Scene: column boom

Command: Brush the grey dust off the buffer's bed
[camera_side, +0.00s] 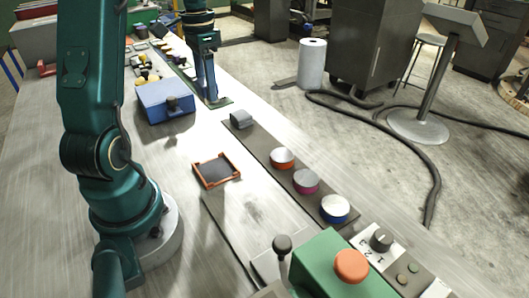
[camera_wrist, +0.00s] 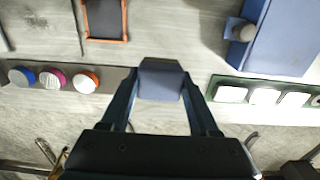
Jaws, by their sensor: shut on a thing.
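My gripper (camera_side: 211,98) points down at the near end of a green strip. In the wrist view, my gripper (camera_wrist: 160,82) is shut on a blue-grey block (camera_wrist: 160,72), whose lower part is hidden. I cannot tell whether this is a brush. A green machine (camera_side: 318,264) with an orange knob and a black-knobbed lever stands at the bottom of the side view. A flat grey bed (camera_side: 253,213) lies beside it, with a faint darker patch on it that may be dust. My gripper is well apart from this bed.
An orange-framed dark tray (camera_side: 216,171) lies on the table. A dark strip (camera_side: 262,138) carries a grey block (camera_side: 241,118) and round pots with orange, magenta and blue sides. A blue box (camera_side: 165,101) stands left of my gripper. A numbered dial (camera_side: 381,240) is at lower right.

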